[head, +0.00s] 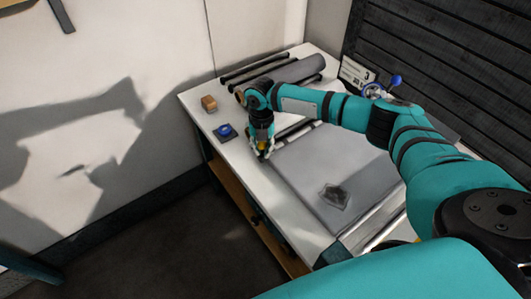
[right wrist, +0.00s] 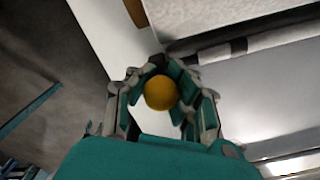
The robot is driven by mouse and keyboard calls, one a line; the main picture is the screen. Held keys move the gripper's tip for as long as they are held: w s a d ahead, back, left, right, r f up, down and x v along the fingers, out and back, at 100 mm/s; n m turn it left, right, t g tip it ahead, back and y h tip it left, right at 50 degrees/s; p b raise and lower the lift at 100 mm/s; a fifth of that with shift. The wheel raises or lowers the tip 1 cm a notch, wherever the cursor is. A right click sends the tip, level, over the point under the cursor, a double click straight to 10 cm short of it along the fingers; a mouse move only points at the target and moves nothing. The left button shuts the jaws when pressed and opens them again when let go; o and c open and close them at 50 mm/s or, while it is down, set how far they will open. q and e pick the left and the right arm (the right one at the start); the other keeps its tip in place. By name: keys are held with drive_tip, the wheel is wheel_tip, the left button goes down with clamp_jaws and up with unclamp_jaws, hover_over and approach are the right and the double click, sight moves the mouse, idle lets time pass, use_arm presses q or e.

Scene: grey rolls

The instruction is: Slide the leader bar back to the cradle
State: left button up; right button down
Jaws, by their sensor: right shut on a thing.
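My right gripper (head: 263,151) is low over the left edge of the white table. In the right wrist view (right wrist: 160,95) its fingers are closed around a round yellow-orange knob (right wrist: 160,92). A dark bar with pale sections (right wrist: 238,46) lies just beyond the fingers in that view; whether the knob joins it is hidden. In the head view a thin bar (head: 299,128) runs from near the gripper, partly behind my arm. I cannot tell which part is the cradle. My left gripper is not in view.
A grey sheet (head: 315,172) covers much of the table, with a small clear packet (head: 335,196) on it. A grey roll (head: 297,70) lies at the back. A brown block (head: 209,103) and a blue button box (head: 226,132) stand left of the gripper. A metal rail (head: 378,222) runs along the near side.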

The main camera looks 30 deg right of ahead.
drive_tip(key=shift+w+r, duration=0.1)
drive_tip(key=shift+w, duration=0.3)
drive_tip(key=shift+s+r, duration=0.1)
drive_tip(key=c, duration=1.1)
unclamp_jaws()
drive_tip(key=shift+c, duration=0.2)
drive_tip(key=shift+o, duration=0.7)
wheel_tip(320, 180, up, 12)
drive_tip(key=shift+f, duration=0.1)
drive_tip(key=shift+s, duration=0.1)
